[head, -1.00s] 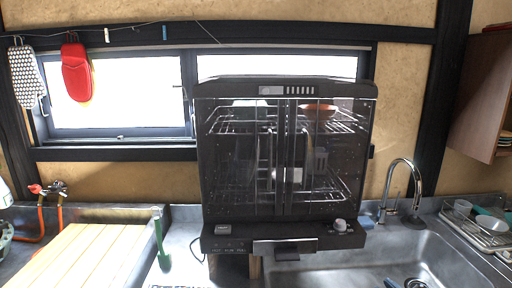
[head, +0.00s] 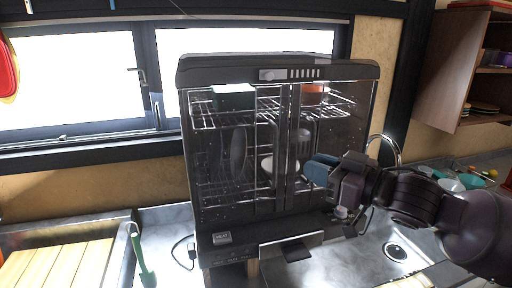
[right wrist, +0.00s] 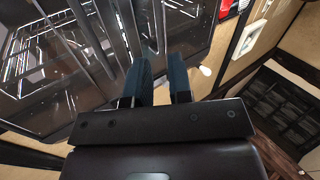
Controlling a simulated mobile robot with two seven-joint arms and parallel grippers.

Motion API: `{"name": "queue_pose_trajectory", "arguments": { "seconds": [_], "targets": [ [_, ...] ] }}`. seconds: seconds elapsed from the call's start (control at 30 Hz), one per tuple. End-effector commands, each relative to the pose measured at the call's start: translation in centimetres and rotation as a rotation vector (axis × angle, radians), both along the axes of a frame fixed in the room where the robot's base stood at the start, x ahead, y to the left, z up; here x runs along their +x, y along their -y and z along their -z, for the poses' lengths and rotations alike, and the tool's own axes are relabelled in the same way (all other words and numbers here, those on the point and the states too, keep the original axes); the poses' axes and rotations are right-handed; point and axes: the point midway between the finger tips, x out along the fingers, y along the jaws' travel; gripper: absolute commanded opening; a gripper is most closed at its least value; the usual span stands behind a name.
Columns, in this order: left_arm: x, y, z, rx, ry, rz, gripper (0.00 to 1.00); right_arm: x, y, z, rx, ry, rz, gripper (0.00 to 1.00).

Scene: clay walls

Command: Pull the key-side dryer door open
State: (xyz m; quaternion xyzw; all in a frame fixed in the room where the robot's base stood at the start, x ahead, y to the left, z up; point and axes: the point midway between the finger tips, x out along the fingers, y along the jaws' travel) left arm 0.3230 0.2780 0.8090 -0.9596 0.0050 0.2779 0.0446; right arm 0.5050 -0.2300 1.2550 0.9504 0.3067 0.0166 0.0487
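The dryer (head: 280,68) is a dark cabinet with two clear doors, racks and dishes inside. The left door (head: 215,150) and the right door (head: 345,115) both look shut and meet at dark upright strips in the middle. A panel with small keys (head: 232,254) is below the left door; a round knob (head: 341,212) is below the right. My right gripper (head: 318,170) is in front of the right door, near the middle strips. In the right wrist view its two blue fingers (right wrist: 160,82) are apart, with nothing clearly between them. Whether they touch the door cannot be told. My left gripper is out of view.
A sink (head: 396,252) with a tap (head: 384,142) is at the right, partly behind my right arm. A wooden slatted board (head: 60,265) and a green brush (head: 140,255) are at the left. An open wall cupboard (head: 455,75) hangs at upper right.

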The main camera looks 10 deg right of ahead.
Motion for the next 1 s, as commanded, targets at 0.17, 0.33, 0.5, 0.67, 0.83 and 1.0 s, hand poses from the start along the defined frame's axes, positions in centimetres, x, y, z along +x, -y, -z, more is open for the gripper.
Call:
{"name": "queue_pose_trajectory", "arguments": {
  "seconds": [0.17,0.33,0.5,0.67,0.83,1.0],
  "targets": [
    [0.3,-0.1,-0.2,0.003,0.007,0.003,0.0,0.1,0.0,0.1,0.081,-0.063,0.0,0.2],
    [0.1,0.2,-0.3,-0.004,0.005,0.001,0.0,0.8,-0.4,0.0,0.088,-0.067,0.0,0.2],
    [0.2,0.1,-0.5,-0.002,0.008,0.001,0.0,2.3,-1.6,-0.1,0.088,-0.065,0.0,0.2],
    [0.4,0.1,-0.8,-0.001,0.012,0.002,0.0,4.1,-2.9,-0.1,0.089,-0.065,0.0,0.2],
    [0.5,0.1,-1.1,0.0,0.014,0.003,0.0,6.1,-4.3,0.0,0.087,-0.064,0.0,0.2],
    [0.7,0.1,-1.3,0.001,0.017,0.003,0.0,7.8,-5.5,0.0,0.086,-0.065,0.002,0.2]
  ]
}}
